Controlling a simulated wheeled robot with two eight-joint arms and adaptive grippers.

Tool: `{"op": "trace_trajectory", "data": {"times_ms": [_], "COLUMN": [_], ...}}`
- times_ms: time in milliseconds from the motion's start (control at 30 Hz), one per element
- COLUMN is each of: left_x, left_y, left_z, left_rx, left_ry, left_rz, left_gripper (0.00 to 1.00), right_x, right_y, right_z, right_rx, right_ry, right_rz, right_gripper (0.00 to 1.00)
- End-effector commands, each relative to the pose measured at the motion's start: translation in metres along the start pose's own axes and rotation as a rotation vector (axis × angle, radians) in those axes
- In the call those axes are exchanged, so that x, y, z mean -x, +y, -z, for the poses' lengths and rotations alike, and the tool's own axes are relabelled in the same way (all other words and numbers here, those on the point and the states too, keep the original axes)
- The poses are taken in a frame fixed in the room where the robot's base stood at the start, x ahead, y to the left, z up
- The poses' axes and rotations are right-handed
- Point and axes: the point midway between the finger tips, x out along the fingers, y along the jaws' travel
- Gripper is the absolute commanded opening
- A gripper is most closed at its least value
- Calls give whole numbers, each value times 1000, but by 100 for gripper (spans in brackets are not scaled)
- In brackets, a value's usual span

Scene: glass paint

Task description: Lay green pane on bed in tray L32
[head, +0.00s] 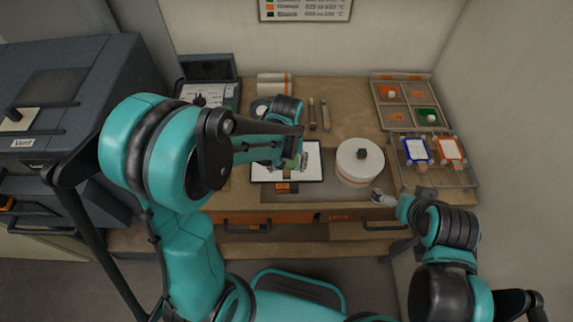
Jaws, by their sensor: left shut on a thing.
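A dark-rimmed tray with a white bed (313,172) lies at the middle of the bench, with an orange label (286,187) at its front edge too small to read. My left gripper (292,164) is over the tray, shut on a small greenish piece that looks like the green pane (303,160). The gripper and arm hide most of this pane and part of the bed. I cannot tell whether the pane touches the bed. My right gripper (383,198) is low at the bench's front right, away from the tray; its fingers are too small to read.
A white round drum with a dark knob (360,164) stands right of the tray. A sectioned box (408,76) with orange and green parts is at the back right. A rack with blue-framed (416,151) and orange-framed panels (450,150) is before it. A grey kiln-like cabinet (70,90) is at left.

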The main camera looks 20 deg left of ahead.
Motion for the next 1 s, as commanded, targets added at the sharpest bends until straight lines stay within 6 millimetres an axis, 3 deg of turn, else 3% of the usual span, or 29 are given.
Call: {"op": "trace_trajectory", "data": {"times_ms": [267,300,367,400,767,1000], "left_x": [0,0,0,0,2,19], "left_y": [0,0,0,0,0,0], "left_z": [0,0,0,0,0,0], "left_rx": [0,0,0,0,0,0], "left_ry": [0,0,0,0,0,0], "left_rz": [0,0,0,0,0,0], "left_gripper": [43,77,93,96,96,96], "right_x": [0,0,0,0,1,12], "right_y": [0,0,0,0,0,0], "right_z": [0,0,0,0,1,9], "right_rx": [0,0,0,0,0,0], "right_ry": [0,0,0,0,0,0], "right_rz": [0,0,0,0,0,0], "right_gripper": [100,100,100,100,100,100]}}
